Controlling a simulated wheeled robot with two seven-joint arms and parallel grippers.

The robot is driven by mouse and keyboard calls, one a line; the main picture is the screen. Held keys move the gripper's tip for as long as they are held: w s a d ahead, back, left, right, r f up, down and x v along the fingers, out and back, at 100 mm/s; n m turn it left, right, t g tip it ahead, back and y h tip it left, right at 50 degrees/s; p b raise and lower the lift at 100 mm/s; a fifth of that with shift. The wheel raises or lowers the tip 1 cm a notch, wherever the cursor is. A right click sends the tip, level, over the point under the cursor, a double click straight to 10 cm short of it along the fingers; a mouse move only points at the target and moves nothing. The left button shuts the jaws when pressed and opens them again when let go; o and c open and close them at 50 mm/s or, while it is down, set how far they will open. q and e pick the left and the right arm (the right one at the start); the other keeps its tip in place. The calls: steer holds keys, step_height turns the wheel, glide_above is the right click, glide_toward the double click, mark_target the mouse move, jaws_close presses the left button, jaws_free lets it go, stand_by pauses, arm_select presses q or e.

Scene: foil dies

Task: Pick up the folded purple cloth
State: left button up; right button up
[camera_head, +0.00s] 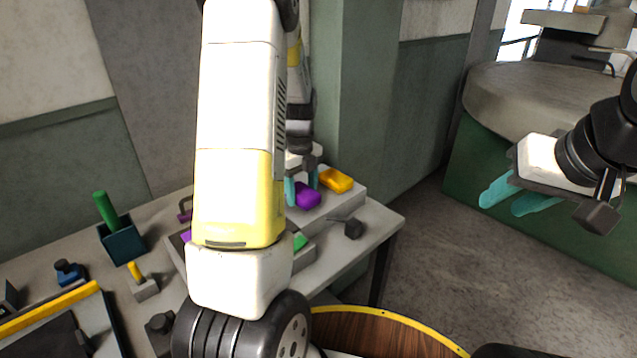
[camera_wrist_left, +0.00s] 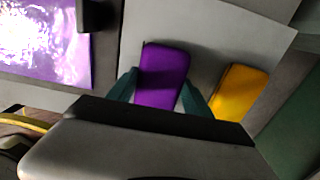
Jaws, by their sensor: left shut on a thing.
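The folded purple cloth (camera_head: 305,196) lies on a light raised block at the back right of the table, left of a folded yellow cloth. In the left wrist view the purple cloth (camera_wrist_left: 163,75) sits between the two teal fingers of my left gripper (camera_wrist_left: 160,92), which is shut on it. In the head view my left gripper (camera_head: 301,187) reaches down at the cloth, partly hidden behind my arm. My right gripper (camera_head: 518,197) is at the far right, away from the table, its teal fingers apart with nothing seen between them.
The folded yellow cloth (camera_head: 336,180) lies close to the right of the purple one. A shiny purple sheet (camera_wrist_left: 45,40) is at the left in the wrist view.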

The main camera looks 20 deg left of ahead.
arm_select(q)
step_height(320, 180, up, 2)
steer(key=shift+r, duration=0.25)
steer(key=s+d, duration=0.1)
steer(key=s, duration=0.4)
steer(key=s+d+r, duration=0.1)
steer(key=s+d, duration=0.1)
steer(key=s, duration=0.3)
steer(key=s+d, duration=0.1)
steer(key=s, duration=0.4)
steer(key=shift+s+d+r, duration=0.15)
steer(key=shift+d+r, duration=0.15)
steer(key=shift+d, duration=0.05)
